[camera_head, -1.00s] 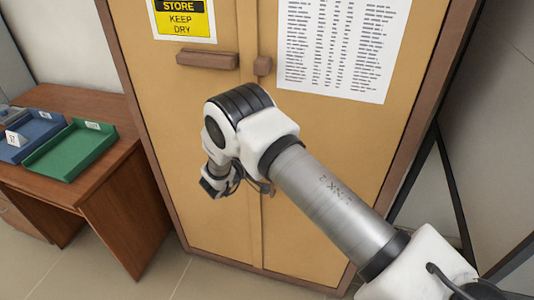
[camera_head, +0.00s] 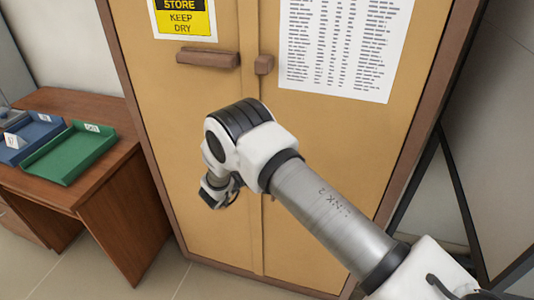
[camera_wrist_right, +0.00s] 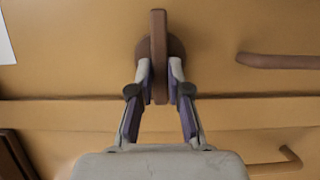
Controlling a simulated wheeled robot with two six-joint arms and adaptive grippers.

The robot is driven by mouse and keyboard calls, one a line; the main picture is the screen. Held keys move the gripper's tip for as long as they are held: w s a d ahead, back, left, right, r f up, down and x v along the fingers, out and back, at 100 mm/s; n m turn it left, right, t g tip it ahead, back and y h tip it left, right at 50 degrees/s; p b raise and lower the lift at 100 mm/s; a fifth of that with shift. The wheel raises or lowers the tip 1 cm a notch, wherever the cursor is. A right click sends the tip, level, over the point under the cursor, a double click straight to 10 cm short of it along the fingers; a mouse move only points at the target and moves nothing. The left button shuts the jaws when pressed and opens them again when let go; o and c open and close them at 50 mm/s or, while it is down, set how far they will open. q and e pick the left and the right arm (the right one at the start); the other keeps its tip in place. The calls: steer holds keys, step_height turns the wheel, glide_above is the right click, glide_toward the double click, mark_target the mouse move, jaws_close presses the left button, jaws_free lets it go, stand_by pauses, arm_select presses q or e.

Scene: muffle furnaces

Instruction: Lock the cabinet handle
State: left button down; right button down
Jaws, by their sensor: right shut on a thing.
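The cabinet handle (camera_wrist_right: 158,40) is a brown bar on a round brown base. It stands upright in the right wrist view, against the tan cabinet doors. My right gripper (camera_wrist_right: 160,78) has one finger on each side of the bar and is shut on it. In the head view the tan cabinet (camera_head: 225,85) appears closed, and my right arm hides most of the gripper and of this handle. My left gripper is not in view.
A brown horizontal bar (camera_head: 208,58) and a small brown block (camera_head: 264,64) sit higher on the cabinet. A wooden desk (camera_head: 125,190) with a green tray (camera_head: 68,168) and a blue tray (camera_head: 42,133) stands at left.

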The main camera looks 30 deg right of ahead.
steer(key=c, duration=1.1)
jaws_free()
steer(key=v, duration=1.2)
steer(key=shift+f, duration=0.1)
